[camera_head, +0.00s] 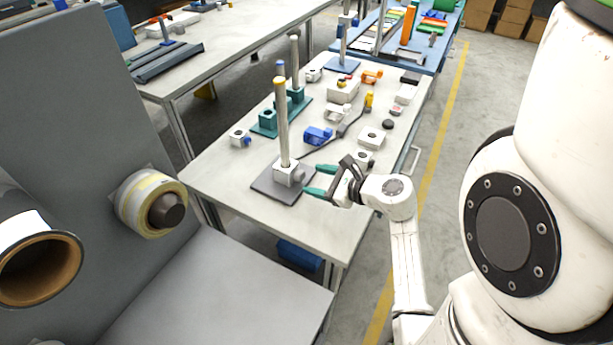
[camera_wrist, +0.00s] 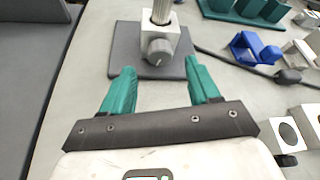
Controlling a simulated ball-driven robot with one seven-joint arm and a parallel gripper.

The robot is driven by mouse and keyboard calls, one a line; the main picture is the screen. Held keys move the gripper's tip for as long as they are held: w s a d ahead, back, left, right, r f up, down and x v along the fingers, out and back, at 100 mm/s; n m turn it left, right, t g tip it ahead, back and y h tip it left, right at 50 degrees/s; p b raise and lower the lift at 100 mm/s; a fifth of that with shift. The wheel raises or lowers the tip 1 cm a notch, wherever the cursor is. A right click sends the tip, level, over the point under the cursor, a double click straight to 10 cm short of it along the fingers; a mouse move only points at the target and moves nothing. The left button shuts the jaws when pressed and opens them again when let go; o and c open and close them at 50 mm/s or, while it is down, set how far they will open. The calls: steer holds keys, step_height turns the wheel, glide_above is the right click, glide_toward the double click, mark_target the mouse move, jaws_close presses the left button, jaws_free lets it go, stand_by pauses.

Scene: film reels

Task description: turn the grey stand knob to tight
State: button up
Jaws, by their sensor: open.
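The grey stand has a flat dark grey base (camera_head: 268,184), a pale clamp block (camera_head: 283,173) and an upright metal post (camera_head: 282,125). In the wrist view the round grey knob (camera_wrist: 158,51) sits on the near face of the clamp block, with a light mark on its face. My gripper (camera_head: 314,181) is open and empty at the right of the stand in the head view. In the wrist view its green fingers (camera_wrist: 160,80) point at the stand, one on each side of the knob's line. The fingertips are short of the knob and do not touch it.
Teal stands (camera_head: 268,122) stand behind the grey stand. A blue clamp (camera_head: 318,135) and a cable lie behind it on the table (camera_head: 225,170). White blocks (camera_head: 371,138) are at the right. The table's front left is clear.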

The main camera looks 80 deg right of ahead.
mark_target(303, 177)
steer(key=shift+x, duration=2.1)
steer(key=c, duration=1)
